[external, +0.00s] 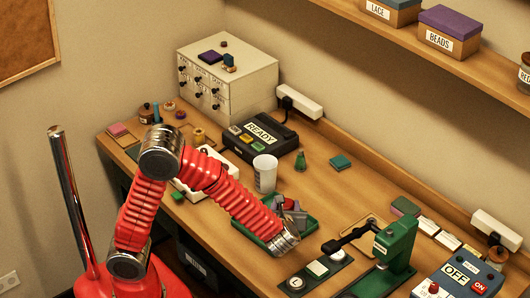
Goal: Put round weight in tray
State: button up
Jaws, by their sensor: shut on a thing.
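The green tray (240,228) lies on the table in the middle of the external view, partly covered by my red arm. My gripper (290,210) is at the tray, just beyond the metal cuff at the arm's end. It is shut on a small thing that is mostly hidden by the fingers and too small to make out. Grey and reddish shapes show around the fingers over the tray. I cannot tell whether the held thing touches the tray floor, and I cannot clearly pick out the round weight.
A white cup (265,174) and a black READY box (262,137) stand behind the tray. A green press (393,246) with a black lever stands right of it, near a dark panel (318,270). An OFF switch box (460,277) is at the right.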

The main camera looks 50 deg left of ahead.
jog(key=shift+f, duration=3.15)
jog(key=shift+f, duration=1.85)
jog(key=shift+f, duration=0.1)
jog(key=o, duration=1.3)
